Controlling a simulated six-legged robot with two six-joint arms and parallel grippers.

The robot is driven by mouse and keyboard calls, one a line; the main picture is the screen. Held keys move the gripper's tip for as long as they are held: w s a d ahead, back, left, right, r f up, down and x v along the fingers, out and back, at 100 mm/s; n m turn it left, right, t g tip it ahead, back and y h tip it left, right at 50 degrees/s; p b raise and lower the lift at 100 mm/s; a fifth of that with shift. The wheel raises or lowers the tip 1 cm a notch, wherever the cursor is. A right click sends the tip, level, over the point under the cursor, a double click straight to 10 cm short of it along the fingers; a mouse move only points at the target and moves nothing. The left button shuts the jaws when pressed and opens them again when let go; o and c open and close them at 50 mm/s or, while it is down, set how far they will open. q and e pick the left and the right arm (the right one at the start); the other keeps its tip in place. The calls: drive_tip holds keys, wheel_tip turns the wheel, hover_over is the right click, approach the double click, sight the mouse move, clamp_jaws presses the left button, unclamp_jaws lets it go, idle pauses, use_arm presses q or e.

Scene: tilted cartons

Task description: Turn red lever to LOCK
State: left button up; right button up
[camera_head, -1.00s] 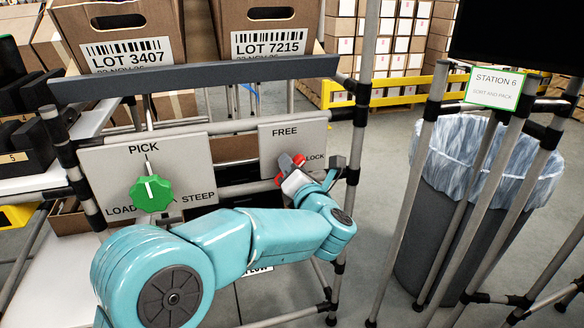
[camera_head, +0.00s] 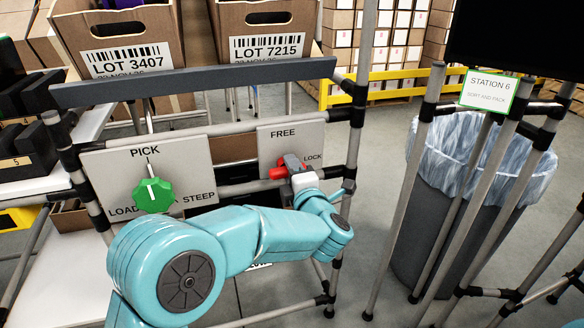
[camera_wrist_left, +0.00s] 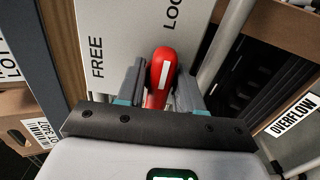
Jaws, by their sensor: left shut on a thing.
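The red lever (camera_head: 277,173) is on the right-hand grey plate (camera_head: 275,139), which is marked FREE at the top and LOCK at the right. My left gripper (camera_head: 294,165) is at the lever, and its wrist hides part of the lever and plate. In the left wrist view, the red lever (camera_wrist_left: 162,72), with a white stripe, sits between the two fingers of my left gripper (camera_wrist_left: 160,85), which are shut on it. My right gripper is not in view.
A green knob (camera_head: 152,194) is on the left plate (camera_head: 100,173), marked PICK, LOAD and STEEP. Tilted cartons (camera_head: 118,40) stand above a grey rail (camera_head: 200,80). Frame posts (camera_head: 356,130) and a lined bin (camera_head: 440,215) stand to the right.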

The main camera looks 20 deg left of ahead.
use_arm(q)
drive_tip(key=shift+m, duration=0.3)
drive_tip(key=o, duration=0.8)
drive_tip(key=p+v, duration=0.1)
drive_tip(key=v, duration=1.5)
drive_tip(key=shift+s+d, duration=0.1)
